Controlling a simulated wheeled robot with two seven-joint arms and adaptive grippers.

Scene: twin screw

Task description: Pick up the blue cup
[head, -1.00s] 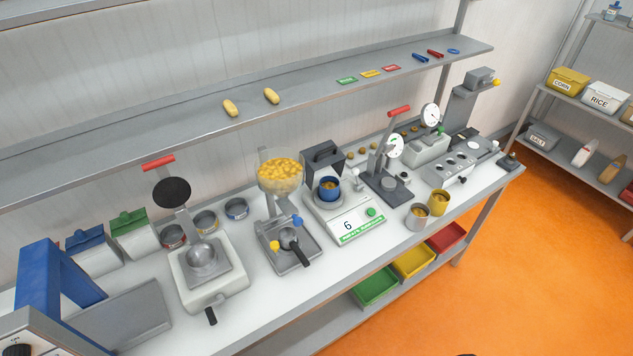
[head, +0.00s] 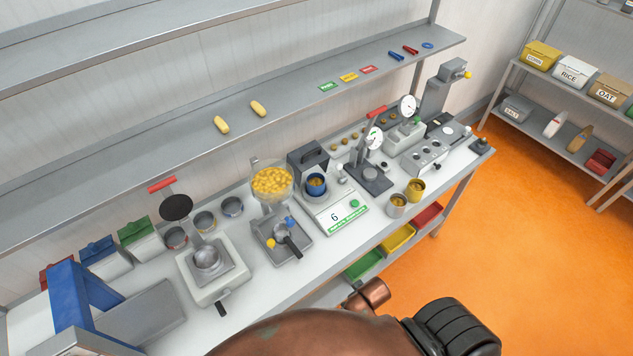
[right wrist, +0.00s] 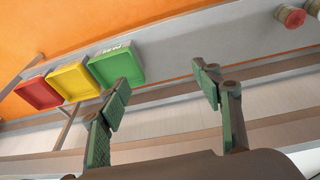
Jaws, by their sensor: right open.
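The blue cup (head: 316,187) stands upright on the white scale (head: 335,214), whose display reads 6. Brownish-yellow contents show inside the cup. In the right wrist view my right gripper (right wrist: 167,92) is open with nothing between its fingers. It faces the lower part of the bench with the coloured bins, and the cup is not in that view. In the head view a copper-brown part of my arm rises at the bottom centre, in front of the bench and apart from the cup. My left gripper is not in view.
A dispenser with yellow pieces (head: 272,182) stands left of the scale. A press with a red handle (head: 376,168) stands to its right. A shelf (head: 190,120) overhangs the bench's back.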

